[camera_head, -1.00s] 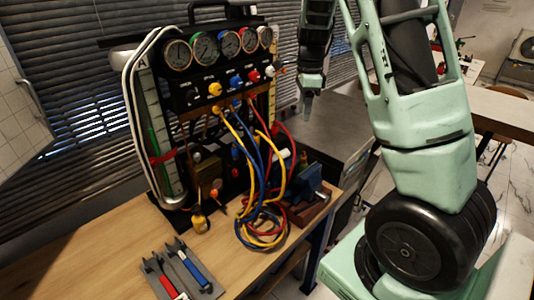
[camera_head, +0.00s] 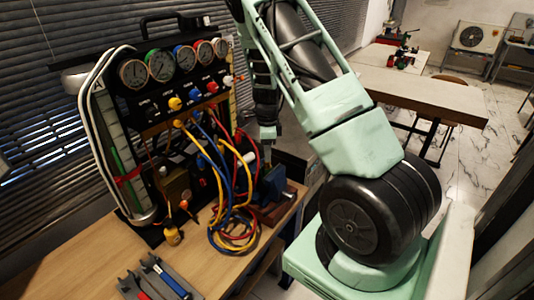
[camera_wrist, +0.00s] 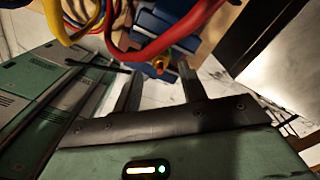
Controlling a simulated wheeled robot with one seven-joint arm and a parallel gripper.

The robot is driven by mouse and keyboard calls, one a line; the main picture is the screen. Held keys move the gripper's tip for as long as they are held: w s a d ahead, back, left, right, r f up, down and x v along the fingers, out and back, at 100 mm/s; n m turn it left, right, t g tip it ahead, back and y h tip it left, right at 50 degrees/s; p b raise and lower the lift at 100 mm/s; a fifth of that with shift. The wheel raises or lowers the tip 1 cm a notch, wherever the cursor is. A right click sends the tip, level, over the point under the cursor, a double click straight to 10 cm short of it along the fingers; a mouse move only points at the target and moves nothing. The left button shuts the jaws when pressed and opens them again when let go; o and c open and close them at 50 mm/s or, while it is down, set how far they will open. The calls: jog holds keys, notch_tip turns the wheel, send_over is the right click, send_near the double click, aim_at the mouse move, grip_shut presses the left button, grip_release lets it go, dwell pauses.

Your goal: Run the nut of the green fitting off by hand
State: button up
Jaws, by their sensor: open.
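My gripper (camera_wrist: 160,84) is open in the wrist view, its two dark fingers apart with nothing held between them. A small brass-coloured fitting end (camera_wrist: 158,66) shows just beyond the gap between the fingertips, beside a blue vise (camera_wrist: 187,18). The nut is too small to tell there.
Red, yellow and blue hoses (camera_head: 232,215) hang from the gauge panel (camera_head: 175,65) and coil left of the vise. They cross the top of the wrist view close to the fingers. Two tools (camera_head: 155,280) lie in a grey holder at the bench front.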

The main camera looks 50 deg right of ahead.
jog(key=shift+f, duration=1.35)
grip_shut()
